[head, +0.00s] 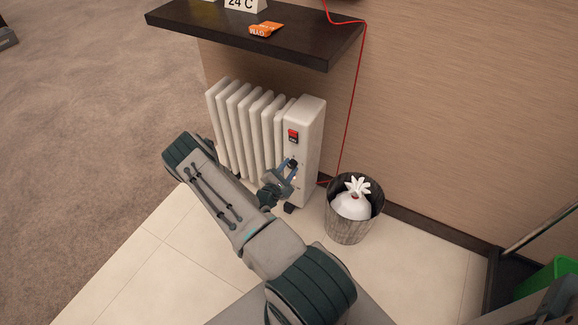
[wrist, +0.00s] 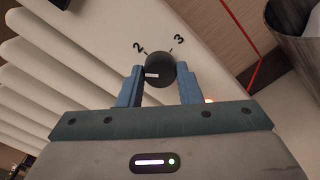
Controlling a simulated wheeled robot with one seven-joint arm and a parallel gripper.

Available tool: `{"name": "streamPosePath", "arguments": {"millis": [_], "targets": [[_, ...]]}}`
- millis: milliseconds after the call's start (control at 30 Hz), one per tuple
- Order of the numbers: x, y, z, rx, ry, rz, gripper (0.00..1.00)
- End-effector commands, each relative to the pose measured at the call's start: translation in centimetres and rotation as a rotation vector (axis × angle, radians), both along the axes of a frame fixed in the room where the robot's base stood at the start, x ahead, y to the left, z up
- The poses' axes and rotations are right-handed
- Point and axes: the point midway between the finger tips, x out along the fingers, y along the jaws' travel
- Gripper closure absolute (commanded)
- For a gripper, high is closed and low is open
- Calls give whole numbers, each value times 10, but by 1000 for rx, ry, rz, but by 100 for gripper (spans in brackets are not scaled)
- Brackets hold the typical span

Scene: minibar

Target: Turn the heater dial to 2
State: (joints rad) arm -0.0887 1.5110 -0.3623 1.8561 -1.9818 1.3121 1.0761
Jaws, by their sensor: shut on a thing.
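The heater (head: 304,130) is a white ribbed radiator standing on the tiles under a dark shelf, with a red switch (head: 293,136) on its end panel. Its dial (wrist: 160,68) is a round dark knob with a white mark on its lower left side. The numbers 2 (wrist: 138,47) and 3 (wrist: 178,39) show above the knob on the panel. My gripper (head: 290,170) is at the heater's end panel, and in the wrist view its two blue fingers (wrist: 160,88) are shut on the dial from both sides. Other numbers are hidden by the gripper.
A dark bin (head: 348,228) with a white bag stands close to the right of the heater. A red cord (head: 352,110) hangs along the wall. The dark shelf (head: 300,42) overhangs the heater. Tiled floor is free at the front left.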

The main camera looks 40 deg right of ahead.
Motion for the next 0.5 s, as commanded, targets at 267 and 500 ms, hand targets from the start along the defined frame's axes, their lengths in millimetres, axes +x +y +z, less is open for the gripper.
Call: {"name": "streamPosePath", "arguments": {"millis": [267,500], "targets": [[1,2,1,103,-237,3,91],[2,3,1,178,-416,4,91]]}}
